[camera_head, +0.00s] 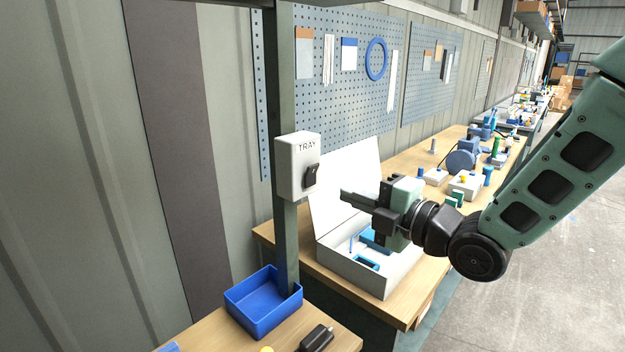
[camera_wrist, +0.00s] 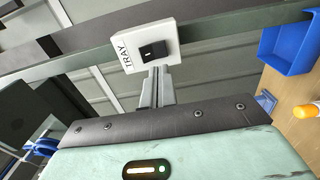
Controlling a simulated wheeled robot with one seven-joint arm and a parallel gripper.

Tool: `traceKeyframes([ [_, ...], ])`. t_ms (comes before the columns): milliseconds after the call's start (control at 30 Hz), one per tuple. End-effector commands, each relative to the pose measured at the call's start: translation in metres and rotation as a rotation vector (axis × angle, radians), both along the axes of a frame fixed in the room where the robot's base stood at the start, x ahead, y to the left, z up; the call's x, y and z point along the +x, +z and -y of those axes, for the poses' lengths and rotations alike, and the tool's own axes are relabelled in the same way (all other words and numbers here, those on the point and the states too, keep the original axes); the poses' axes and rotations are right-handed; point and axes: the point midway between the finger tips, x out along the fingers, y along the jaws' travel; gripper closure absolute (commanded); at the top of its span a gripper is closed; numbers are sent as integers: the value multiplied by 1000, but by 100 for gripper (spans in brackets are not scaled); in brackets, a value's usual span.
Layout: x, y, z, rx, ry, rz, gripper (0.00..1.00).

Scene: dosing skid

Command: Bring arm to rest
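My gripper (camera_head: 346,196) is held out on my green arm (camera_head: 550,160), pointing left toward the post in the head view. Its fingers look closed together with nothing between them; they also show in the wrist view (camera_wrist: 157,72). A white switch box (camera_head: 297,165) labelled TRAY, with a black rocker (camera_head: 310,176), is fixed to a dark green post (camera_head: 281,90). In the head view the fingertips are right of and a little below the box, seemingly apart from it. In the wrist view the box (camera_wrist: 130,58) appears just beyond the fingertips.
An open white case (camera_head: 375,270) with blue items stands on the wooden bench (camera_head: 415,305) below my gripper. A blue bin (camera_head: 262,305) sits by the post's foot. A pegboard (camera_head: 350,80) hangs behind. Open floor (camera_head: 530,260) lies on the right.

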Motion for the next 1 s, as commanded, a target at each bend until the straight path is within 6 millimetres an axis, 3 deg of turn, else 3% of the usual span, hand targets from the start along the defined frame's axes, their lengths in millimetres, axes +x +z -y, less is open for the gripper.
traceKeyframes([
  [367,-2,-1,1,-2,-1,-8,100],
  [567,-17,-32,-2,-44,-72,-300,100],
  [767,-64,-82,16,-67,-312,-814,100],
  [1000,-160,-125,58,-32,-750,-1373,100],
])
